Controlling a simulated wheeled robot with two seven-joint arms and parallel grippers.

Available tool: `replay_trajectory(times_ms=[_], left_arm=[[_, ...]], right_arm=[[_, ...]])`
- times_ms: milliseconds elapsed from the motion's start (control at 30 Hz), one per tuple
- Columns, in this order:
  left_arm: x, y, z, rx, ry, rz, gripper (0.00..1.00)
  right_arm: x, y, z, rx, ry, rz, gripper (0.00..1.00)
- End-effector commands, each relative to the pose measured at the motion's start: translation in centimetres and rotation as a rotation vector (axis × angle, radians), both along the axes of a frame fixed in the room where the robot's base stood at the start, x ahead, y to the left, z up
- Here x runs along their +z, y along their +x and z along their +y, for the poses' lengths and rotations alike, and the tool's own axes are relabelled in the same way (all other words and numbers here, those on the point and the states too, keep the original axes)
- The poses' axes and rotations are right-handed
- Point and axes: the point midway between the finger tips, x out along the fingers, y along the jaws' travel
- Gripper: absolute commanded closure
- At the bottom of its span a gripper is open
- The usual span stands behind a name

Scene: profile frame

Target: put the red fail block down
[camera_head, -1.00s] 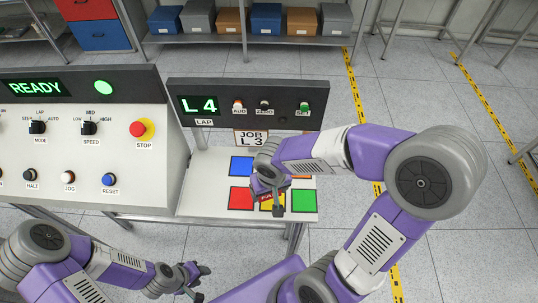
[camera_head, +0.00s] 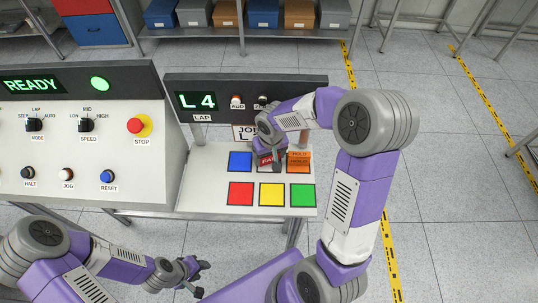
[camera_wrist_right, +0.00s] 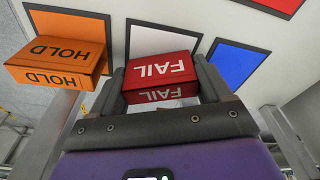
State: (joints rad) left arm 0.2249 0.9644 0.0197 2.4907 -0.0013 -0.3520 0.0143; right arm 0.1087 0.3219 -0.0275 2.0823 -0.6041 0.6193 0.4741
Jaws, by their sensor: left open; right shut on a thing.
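The red FAIL block (camera_head: 265,158) is held between the fingers of my right gripper (camera_head: 273,163) over the middle square of the far row. In the right wrist view the FAIL block (camera_wrist_right: 160,78) sits between both fingers, with its lettering upside down. The white square (camera_wrist_right: 165,40) shows just past the block. I cannot tell whether the block touches it. My left gripper (camera_head: 198,278) is open and empty, low in front of the console.
An orange HOLD block (camera_head: 299,157) stands beside the FAIL block, on the right. A blue square (camera_head: 240,161) is to the left. The near row has red (camera_head: 240,194), yellow (camera_head: 271,194) and green (camera_head: 302,195) squares, all clear. A lap display panel (camera_head: 215,101) rises behind.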

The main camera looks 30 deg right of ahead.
Motion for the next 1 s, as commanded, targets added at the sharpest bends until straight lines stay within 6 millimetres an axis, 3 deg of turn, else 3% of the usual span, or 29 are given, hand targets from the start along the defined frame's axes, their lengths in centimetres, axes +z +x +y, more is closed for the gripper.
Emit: replay_trajectory(times_ms=[300,333,400,767,1000], left_arm=[[-0.5,0.0,0.0,0.0,0.0,0.0,0.57],[-0.4,0.0,0.0,0.0,0.0,0.0,0.57],[-0.3,0.0,0.0,0.0,0.0,0.0,0.57],[0.1,0.0,0.0,0.0,0.0,0.0,0.57],[1.1,0.0,0.0,0.0,0.0,0.0,0.57]], right_arm=[[-0.4,0.0,0.0,0.0,0.0,-0.001,0.5],[-0.3,0.0,0.0,0.0,0.0,-0.001,0.19],[-0.2,0.0,0.0,0.0,0.0,-0.001,0.11],[0.2,0.0,0.0,0.0,0.0,-0.001,0.11],[4.6,-0.5,0.1,-0.001,-0.001,-0.006,0.11]])
